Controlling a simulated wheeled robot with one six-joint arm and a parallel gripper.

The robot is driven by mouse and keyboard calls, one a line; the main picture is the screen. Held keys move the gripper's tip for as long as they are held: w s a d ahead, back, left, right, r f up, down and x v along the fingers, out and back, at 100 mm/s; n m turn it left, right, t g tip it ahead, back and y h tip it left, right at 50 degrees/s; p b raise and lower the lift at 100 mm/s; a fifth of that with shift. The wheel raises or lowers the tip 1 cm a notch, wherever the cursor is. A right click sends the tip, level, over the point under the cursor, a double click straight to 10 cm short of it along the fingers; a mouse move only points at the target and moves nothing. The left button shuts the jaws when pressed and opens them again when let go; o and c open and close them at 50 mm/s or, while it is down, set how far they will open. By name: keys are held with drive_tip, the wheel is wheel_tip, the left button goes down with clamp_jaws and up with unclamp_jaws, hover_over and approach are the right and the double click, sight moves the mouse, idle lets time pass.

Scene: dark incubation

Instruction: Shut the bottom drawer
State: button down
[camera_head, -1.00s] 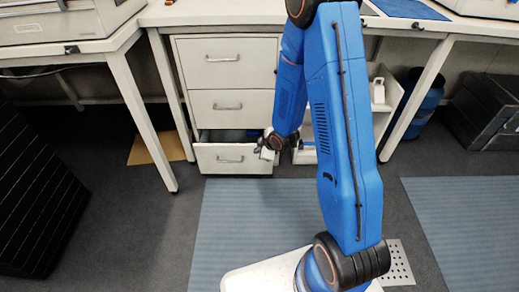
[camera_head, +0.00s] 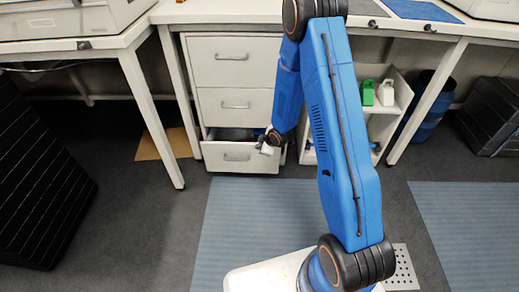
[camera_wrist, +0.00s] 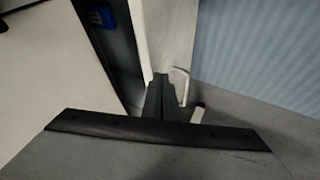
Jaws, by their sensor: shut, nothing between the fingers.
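The bottom drawer (camera_head: 222,157) of the white cabinet is pulled partly out, and its dark inside shows above its front. Its front and handle (camera_wrist: 181,84) also show in the wrist view, with the blue mat beyond. My gripper (camera_head: 268,146) is at the right end of the drawer front in the head view, small and partly hidden by my wrist. In the wrist view my gripper's dark fingers (camera_wrist: 160,82) are together and empty, beside the drawer front's handle. I cannot tell whether they touch the drawer.
The two upper drawers (camera_head: 233,75) are closed. An open white shelf unit (camera_head: 378,125) with a green bottle (camera_head: 368,92) and a white bottle (camera_head: 386,92) stands to the right. Desk legs (camera_head: 150,115) flank the cabinet. Blue mats (camera_head: 255,225) cover the floor in front.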

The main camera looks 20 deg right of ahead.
drive_tip(key=w+d, duration=0.2)
drive_tip(key=w, duration=0.6)
drive_tip(key=shift+d, duration=0.35)
